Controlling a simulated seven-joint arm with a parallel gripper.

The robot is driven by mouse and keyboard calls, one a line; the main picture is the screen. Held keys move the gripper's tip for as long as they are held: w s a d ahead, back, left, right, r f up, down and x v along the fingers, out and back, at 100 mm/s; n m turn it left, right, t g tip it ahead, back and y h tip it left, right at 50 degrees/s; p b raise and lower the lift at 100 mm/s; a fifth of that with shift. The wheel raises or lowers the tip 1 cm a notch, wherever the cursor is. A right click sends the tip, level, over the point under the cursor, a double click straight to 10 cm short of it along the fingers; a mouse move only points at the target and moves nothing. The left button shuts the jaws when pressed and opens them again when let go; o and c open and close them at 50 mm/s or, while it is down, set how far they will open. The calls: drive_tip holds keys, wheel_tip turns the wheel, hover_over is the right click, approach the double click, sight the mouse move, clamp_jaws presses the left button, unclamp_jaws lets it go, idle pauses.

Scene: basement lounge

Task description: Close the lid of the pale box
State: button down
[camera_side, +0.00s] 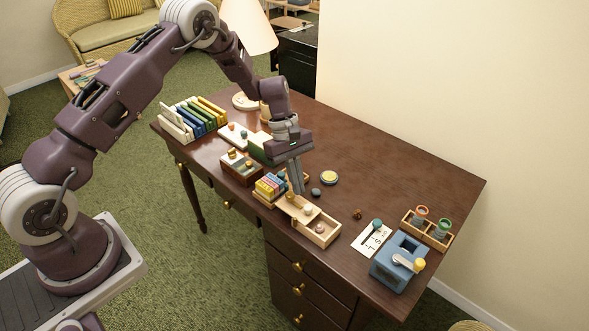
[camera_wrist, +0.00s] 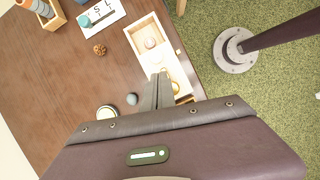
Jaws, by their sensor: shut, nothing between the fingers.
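The pale box (camera_side: 322,233) is a long, light wooden box on the dark desk. Its near-right part is uncovered and a small round thing (camera_side: 319,229) lies inside; it also shows in the wrist view (camera_wrist: 150,43). A pale lid (camera_side: 297,208) with a small knob covers the other part, so the box is partly open. My gripper (camera_side: 298,190) points down at the lid's far-left end, fingers together and empty. In the wrist view the fingertips (camera_wrist: 159,76) overlap the lid's edge; whether they touch it I cannot tell.
Colourful small blocks (camera_side: 270,184) stand close left of the gripper. A blue box with a crank (camera_side: 400,262), a lettered card (camera_side: 372,238) and a rack of jars (camera_side: 427,229) lie right. A small ball (camera_side: 316,192) and round tin (camera_side: 329,177) sit behind. The right rear desk is clear.

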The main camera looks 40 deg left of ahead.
sight(300, 205)
drive_tip(key=shift+x, duration=1.6)
drive_tip(key=shift+r, duration=0.1)
drive_tip(key=d, duration=0.7)
drive_tip(key=shift+d, duration=0.1)
